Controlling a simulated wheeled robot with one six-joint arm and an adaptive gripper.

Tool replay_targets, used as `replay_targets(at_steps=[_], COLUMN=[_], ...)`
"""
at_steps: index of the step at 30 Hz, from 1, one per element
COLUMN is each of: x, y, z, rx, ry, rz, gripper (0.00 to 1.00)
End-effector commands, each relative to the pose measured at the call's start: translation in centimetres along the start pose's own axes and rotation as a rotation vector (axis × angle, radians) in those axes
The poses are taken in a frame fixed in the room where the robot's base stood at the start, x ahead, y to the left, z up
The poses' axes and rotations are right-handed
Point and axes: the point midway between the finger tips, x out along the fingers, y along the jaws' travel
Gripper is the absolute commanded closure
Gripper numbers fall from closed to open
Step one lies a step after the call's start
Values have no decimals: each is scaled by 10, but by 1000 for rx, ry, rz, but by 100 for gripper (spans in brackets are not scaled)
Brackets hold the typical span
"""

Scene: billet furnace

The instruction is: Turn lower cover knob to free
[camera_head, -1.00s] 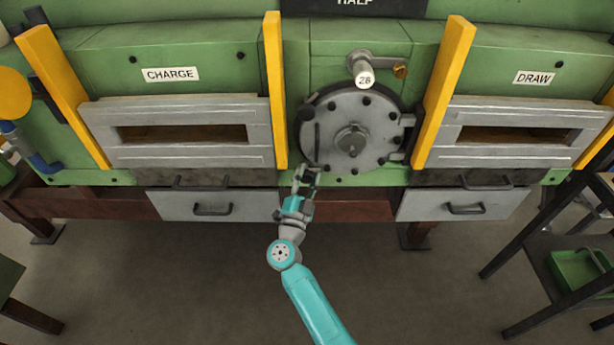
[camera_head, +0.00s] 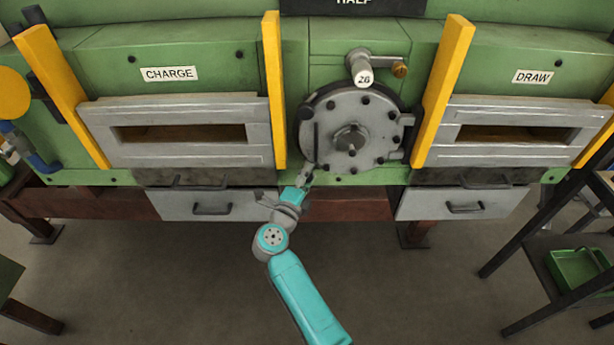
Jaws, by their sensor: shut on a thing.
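The round grey cover (camera_head: 375,135) sits in the middle of the green furnace front, with dark bolts around its rim and a hub at its centre. My gripper (camera_head: 307,174) is at the cover's lower left edge and is shut on the lower cover knob. The jaws and their small size in view hide most of this knob, so its exact turn cannot be told. A dark upper knob (camera_head: 305,114) shows at the cover's upper left edge.
Yellow posts (camera_head: 274,90) and (camera_head: 443,90) flank the cover. Grey drawers (camera_head: 210,207) with handles are below on both sides. A dark stand with a green tray (camera_head: 580,270) is at the right. The floor is clear.

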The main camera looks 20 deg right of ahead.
Motion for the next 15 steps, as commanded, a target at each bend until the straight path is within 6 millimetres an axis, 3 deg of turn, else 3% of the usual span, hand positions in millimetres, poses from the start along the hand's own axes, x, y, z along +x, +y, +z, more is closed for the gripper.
replay_targets(at_steps=[15], x=[0], y=[2], z=[-1], rx=[102], ry=[3], rz=[44], gripper=[92])
